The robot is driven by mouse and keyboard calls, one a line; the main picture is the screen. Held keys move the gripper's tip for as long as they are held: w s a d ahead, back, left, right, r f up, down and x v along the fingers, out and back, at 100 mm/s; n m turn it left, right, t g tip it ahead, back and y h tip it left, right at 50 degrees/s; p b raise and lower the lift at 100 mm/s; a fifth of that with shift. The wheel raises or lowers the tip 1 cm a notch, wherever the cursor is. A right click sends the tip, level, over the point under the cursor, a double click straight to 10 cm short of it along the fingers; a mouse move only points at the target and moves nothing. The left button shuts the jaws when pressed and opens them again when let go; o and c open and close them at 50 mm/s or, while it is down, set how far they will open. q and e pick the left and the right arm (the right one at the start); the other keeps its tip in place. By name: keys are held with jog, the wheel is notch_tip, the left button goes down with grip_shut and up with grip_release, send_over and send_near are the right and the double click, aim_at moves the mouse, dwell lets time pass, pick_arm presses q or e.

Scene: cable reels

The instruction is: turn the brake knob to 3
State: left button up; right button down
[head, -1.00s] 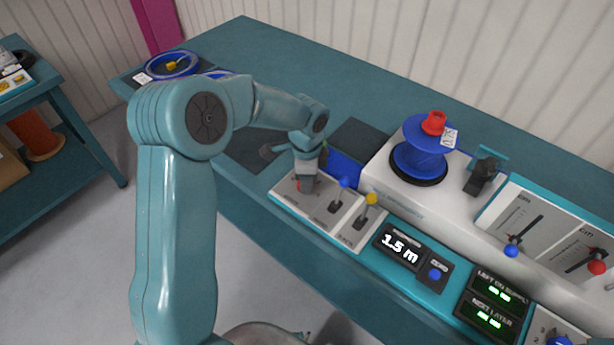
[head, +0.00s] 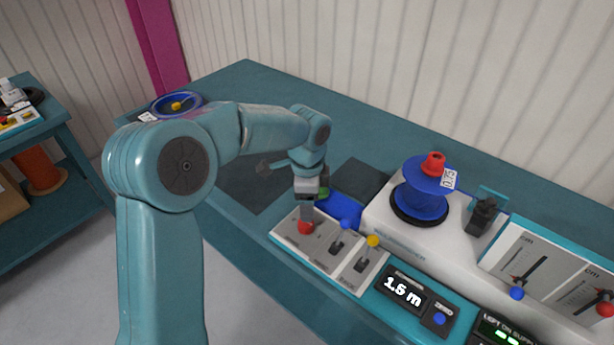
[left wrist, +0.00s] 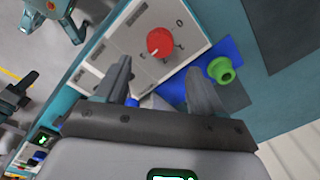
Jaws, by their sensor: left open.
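The red brake knob (head: 305,227) sits on a light panel at the left end of the bench console. In the left wrist view the knob (left wrist: 160,42) has a white pointer line toward the lower left. Marks ring it, but I cannot read most of them. My left gripper (head: 306,210) points down just above and behind the knob. In the left wrist view its fingers (left wrist: 158,78) are apart with nothing between them, and the knob lies beyond the tips. I cannot tell from the head view whether a finger touches it.
Levers with blue (head: 346,224) and yellow (head: 373,240) tops stand right of the knob. A green part (left wrist: 222,70) lies on a blue surface near one finger. A display (head: 404,290) and a blue reel (head: 423,192) are further right. The bench behind is mostly clear.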

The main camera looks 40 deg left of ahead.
pick_arm(q)
notch_tip(320, 180, up, 9)
jog(key=shift+s, duration=0.15)
jog(key=shift+d, duration=0.1)
dwell(0.5)
